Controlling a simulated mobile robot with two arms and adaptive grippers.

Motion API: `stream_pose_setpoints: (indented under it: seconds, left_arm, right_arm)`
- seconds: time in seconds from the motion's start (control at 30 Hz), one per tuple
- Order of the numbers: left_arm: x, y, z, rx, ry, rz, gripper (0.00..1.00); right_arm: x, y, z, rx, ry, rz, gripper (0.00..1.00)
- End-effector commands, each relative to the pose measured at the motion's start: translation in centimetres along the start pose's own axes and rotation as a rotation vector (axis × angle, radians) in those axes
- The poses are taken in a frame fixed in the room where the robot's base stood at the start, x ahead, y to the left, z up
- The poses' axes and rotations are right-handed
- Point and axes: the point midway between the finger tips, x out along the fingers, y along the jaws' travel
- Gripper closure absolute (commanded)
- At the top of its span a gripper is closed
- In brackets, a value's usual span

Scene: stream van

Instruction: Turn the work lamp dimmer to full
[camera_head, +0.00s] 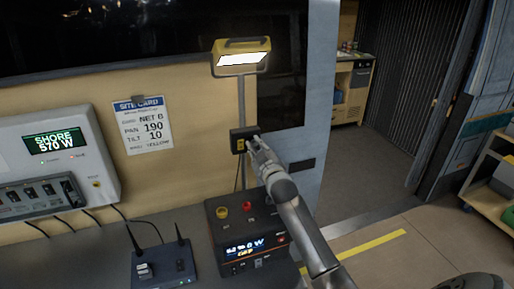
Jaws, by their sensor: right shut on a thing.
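The yellow work lamp (256,46) stands on a grey pole against the wall, and its panel glows white. A small black dimmer box (238,133) with a yellow label is fixed on the pole below the lamp. My right gripper (256,144) comes in from the lower right and is at the right side of the box. It is shut on what seems to be the dimmer's knob, which the fingers hide. I cannot tell the knob's setting. My left gripper is not in view.
Below the gripper, a black power unit (222,240) with a lit display stands on the grey counter. A router with antennas (165,268) is left of it. A panel reading SHORE 570 W (92,137) and a site card (143,126) are on the wall. Open floor lies at right.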

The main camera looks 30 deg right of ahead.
Motion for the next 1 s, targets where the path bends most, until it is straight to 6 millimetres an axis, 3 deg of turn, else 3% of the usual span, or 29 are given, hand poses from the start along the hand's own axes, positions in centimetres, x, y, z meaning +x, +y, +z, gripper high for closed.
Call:
stream_pose_setpoints:
  seconds: [0.37,0.4,0.53,1.0]
  left_arm:
    - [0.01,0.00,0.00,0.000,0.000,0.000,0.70]
    - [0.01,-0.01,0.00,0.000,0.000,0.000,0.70]
    - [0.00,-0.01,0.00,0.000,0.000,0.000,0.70]
    - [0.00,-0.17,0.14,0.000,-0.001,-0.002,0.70]
  right_arm:
    - [-0.03,-0.18,0.19,0.003,-0.004,-0.003,1.00]
    - [-0.03,-0.18,0.18,0.003,-0.004,-0.003,0.79]
    - [-0.02,-0.13,0.13,0.003,-0.003,-0.002,0.62]
    - [-0.79,-0.11,0.11,0.002,-0.001,-0.002,0.61]
